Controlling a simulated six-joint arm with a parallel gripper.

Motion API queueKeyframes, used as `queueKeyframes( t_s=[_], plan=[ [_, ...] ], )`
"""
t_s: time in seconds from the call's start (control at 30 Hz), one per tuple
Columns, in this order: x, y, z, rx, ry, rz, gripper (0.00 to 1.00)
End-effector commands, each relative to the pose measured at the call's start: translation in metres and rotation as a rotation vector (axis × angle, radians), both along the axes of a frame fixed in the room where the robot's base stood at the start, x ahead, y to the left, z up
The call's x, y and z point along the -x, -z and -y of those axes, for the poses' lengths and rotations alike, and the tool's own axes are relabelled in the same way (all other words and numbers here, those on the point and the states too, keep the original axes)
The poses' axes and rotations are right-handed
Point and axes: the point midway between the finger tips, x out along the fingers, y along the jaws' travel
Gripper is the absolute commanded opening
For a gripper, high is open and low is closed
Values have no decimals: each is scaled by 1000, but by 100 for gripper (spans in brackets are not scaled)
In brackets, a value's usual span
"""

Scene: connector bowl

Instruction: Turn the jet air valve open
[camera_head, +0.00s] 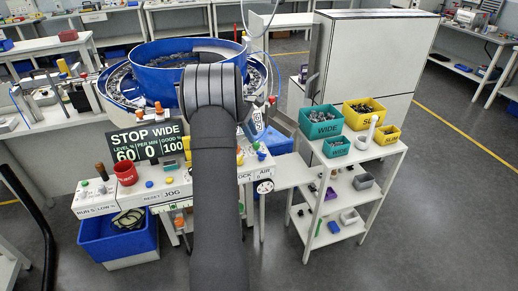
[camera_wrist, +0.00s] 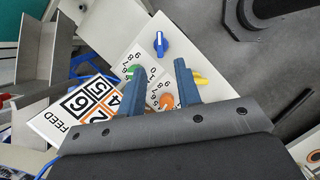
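My gripper (camera_wrist: 160,72) is open, its two dark blue fingers apart with nothing between them. It hangs over a white panel with several coloured knobs. A blue knob (camera_wrist: 160,43) lies just beyond the fingertips. A green knob (camera_wrist: 131,70) on a numbered dial is by the left finger, and an orange knob (camera_wrist: 167,101) shows between the fingers. A yellow knob (camera_wrist: 199,78) is partly hidden behind the right finger. I cannot read a label that marks the jet air valve. In the head view my arm hides the gripper and much of the panel.
The blue bowl feeder (camera_head: 160,70) is behind my arm. A shelf cart (camera_head: 375,160) with teal and yellow bins stands to the right. Grey floor lies open at far right.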

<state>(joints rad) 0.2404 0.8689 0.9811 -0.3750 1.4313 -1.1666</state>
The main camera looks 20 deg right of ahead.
Motion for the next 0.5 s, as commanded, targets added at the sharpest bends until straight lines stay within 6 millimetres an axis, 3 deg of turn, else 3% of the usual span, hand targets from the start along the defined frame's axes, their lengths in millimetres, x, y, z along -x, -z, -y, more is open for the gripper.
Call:
queueKeyframes(
  t_s=[0.2, 0.5],
  plan=[
    [10, 42, 15, -1, 2, -1, 31],
    [15, 68, 24, 0, 1, 2, 31]
  ],
)
